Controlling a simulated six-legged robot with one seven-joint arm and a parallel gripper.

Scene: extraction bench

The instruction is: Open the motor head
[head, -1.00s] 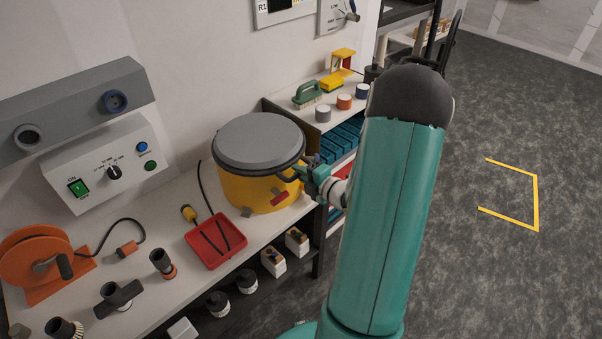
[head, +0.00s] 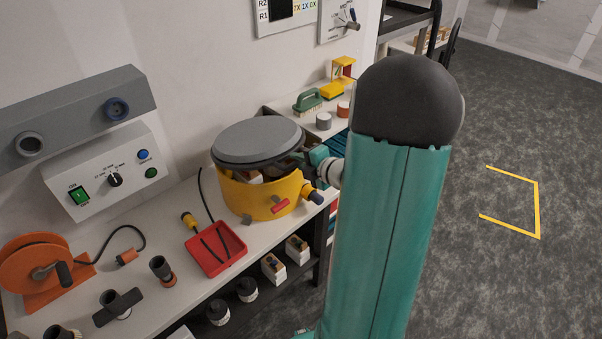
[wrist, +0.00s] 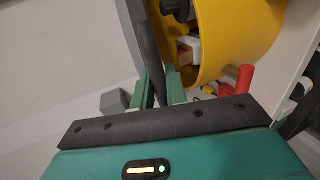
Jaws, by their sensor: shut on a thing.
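The motor head is the grey round lid (head: 257,140) on the yellow drum (head: 255,196) on the bench. It is tilted up on its right side, and a gap shows the drum's inside with some contents. My gripper (head: 306,161) is at the lid's right rim, shut on it. In the wrist view my gripper (wrist: 158,88) has its green fingers on the dark edge of the lid (wrist: 152,45). The open yellow drum (wrist: 232,40) is beside it, with white and brown things inside. A red latch (head: 281,205) shows on the drum's front.
An orange reel (head: 38,268) and dark fittings stand further left. A grey control box (head: 107,167) is on the wall. A green brush (head: 308,101) is on the shelf behind. The floor at the right is clear.

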